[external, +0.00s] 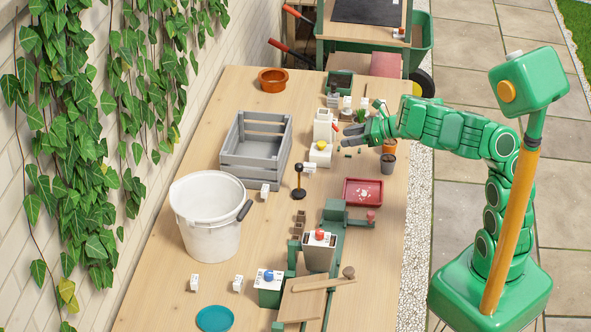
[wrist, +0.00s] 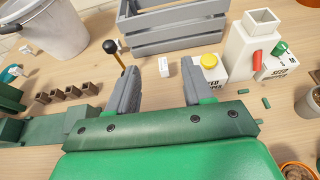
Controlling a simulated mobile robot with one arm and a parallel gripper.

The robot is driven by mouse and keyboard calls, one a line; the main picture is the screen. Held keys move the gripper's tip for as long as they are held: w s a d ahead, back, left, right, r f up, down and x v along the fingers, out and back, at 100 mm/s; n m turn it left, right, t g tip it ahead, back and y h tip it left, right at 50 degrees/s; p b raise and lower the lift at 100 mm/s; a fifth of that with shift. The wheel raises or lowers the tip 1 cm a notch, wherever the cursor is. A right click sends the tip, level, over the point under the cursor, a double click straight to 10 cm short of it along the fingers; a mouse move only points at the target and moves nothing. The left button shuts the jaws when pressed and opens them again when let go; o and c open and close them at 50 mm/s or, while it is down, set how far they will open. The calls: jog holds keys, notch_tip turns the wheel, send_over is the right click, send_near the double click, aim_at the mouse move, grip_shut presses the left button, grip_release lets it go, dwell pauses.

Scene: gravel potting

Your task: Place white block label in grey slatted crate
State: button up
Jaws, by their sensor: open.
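A small white block label (external: 309,168) lies on the table beside the black-knobbed tool, near the crate's right side. In the wrist view the white block label (wrist: 163,67) shows in the gap between my fingertips, beyond them, with faint marks on its face. The grey slatted crate (external: 250,163) stands left of it and looks empty inside. Its slatted side (wrist: 180,30) shows at the top of the wrist view. My gripper (external: 352,132) is above the table's right part, to the right of the crate. In the wrist view my gripper (wrist: 160,76) is open and empty.
A white bucket (external: 207,238) stands in front of the crate. The black-knobbed tool (external: 299,180) stands close to the block. A white hopper (external: 323,126), a yellow-knobbed box (external: 320,153) and a red tray (external: 362,192) are nearby. Other small white blocks (external: 265,190) are scattered about.

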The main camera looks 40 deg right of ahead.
jog(key=w+a+r+m+t+h, duration=0.1)
jog(key=w+a+m+t+h, duration=0.2)
jog(key=w+m+h, duration=0.8)
jog(key=m+g+y, duration=0.2)
jog(key=m+g, duration=1.1)
jog(key=m, duration=1.2)
send_over(310, 164)
jog(key=a, duration=0.1)
jog(key=f, duration=0.8)
jog(key=shift+s+f, duration=0.2)
jog(key=shift+f, duration=0.15)
jog(key=shift+w+d+f, duration=0.1)
jog(key=shift+d+f, duration=0.15)
jog(key=shift+f, duration=1.05)
jog(key=shift+w+d+f, duration=0.1)
jog(key=shift+d+f, duration=0.1)
jog(key=shift+f, duration=1.1)
grip_shut()
